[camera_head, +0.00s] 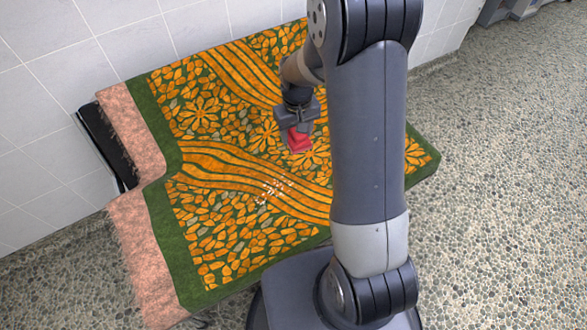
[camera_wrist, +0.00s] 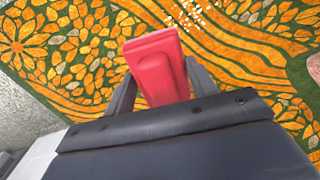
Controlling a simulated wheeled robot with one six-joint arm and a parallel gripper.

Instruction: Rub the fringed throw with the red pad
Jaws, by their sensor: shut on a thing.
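The fringed throw (camera_head: 235,222) is green and orange with leaf and stripe patterns and a pink fringed edge on the left. It lies draped over a dark bench, and it fills most of the wrist view (camera_wrist: 75,60). My gripper (camera_head: 298,128) is shut on the red pad (camera_head: 299,142), over the middle of the throw. In the wrist view the pad (camera_wrist: 157,65) sits between the two fingers. I cannot tell whether the pad touches the cloth. A patch of small white specks (camera_head: 272,190) lies on the throw, left of and nearer than the pad.
A white tiled wall (camera_head: 60,60) runs behind the bench. The dark bench end (camera_head: 104,145) shows at the left. The pebbled floor (camera_head: 490,200) is open on the right. Grey objects (camera_head: 510,8) stand at the far upper right. My arm hides part of the throw.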

